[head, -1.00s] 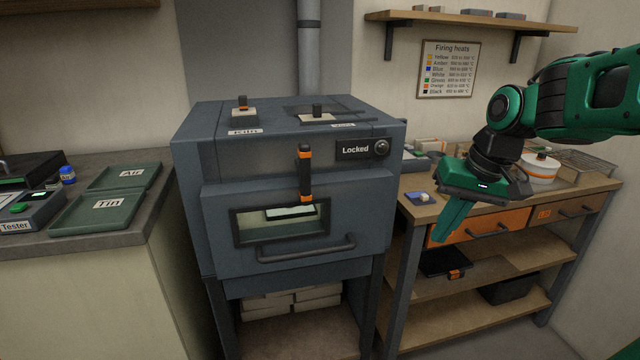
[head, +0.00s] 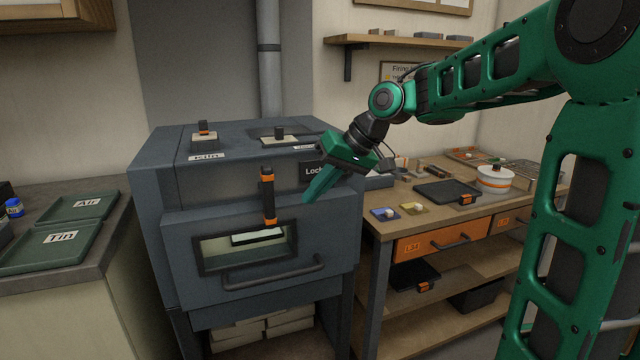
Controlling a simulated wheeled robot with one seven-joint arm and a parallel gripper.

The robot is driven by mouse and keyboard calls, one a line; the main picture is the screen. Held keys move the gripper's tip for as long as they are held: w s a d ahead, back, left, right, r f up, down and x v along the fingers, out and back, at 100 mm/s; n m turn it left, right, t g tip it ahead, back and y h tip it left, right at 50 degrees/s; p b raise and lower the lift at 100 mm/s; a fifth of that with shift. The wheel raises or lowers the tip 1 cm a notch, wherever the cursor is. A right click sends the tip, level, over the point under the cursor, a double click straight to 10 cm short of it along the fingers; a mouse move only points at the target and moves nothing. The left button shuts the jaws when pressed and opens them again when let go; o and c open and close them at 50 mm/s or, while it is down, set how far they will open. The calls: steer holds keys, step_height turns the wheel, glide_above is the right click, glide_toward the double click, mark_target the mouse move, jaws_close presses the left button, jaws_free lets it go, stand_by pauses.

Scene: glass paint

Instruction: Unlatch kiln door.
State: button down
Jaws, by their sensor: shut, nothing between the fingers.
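The grey kiln (head: 190,180) stands in the middle left of the head view. Its front door (head: 180,270) has a window (head: 225,249) and a bar handle (head: 275,274) and looks shut. The black latch lever with orange bands (head: 267,197) stands upright across the door's top edge. A label starting "Loc" (head: 312,171) is partly hidden behind my gripper. My gripper (head: 309,198) is shut and empty, pointing down and left, to the right of the latch and apart from it in the picture.
Two switches (head: 204,136) (head: 279,138) sit on the kiln's top. At right is a wooden bench (head: 400,225) with a black tray (head: 447,192), a white pot (head: 494,180) and small pieces. At left, green trays marked Air (head: 85,206) and Tin (head: 50,250) lie on a counter.

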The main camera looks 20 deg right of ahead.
mark_target(269, 198)
steer(key=a+f, duration=0.1)
steer(key=a, duration=0.1)
steer(key=w+a+f, duration=0.1)
steer(key=a+f, duration=0.1)
steer(key=shift+w, duration=0.15)
steer(key=shift+a, duration=0.9)
steer(key=shift+a, duration=0.1)
